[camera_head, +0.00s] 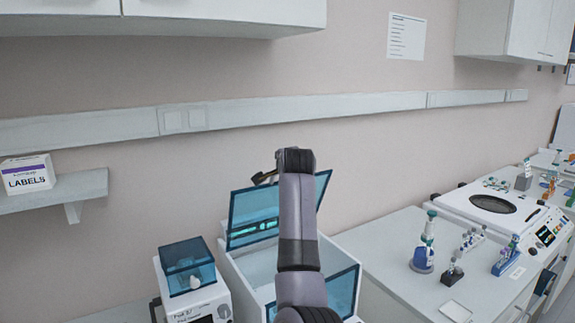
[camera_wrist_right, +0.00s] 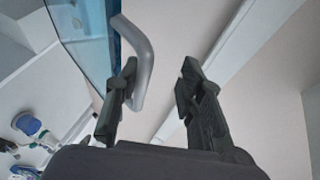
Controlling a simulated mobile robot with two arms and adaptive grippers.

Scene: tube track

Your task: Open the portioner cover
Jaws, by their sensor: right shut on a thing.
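The portioner appears to be the large white box (camera_head: 252,266) at the bottom centre. Its translucent blue cover (camera_head: 252,208) stands raised and tilted at the back. The cover fills the upper left of the right wrist view (camera_wrist_right: 84,32), with its bent grey handle (camera_wrist_right: 146,62) beside it. My right gripper (camera_head: 265,179) is up at the cover's top edge, mostly hidden behind my arm in the head view. My left gripper is not in view.
A second blue panel (camera_head: 343,290) is on the box's front right. A small device with a blue lid (camera_head: 187,266) stands to the left. The right counter (camera_head: 385,250) holds a pipette stand (camera_head: 424,255), racks and a centrifuge (camera_head: 490,207). The wall and rail are behind the cover.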

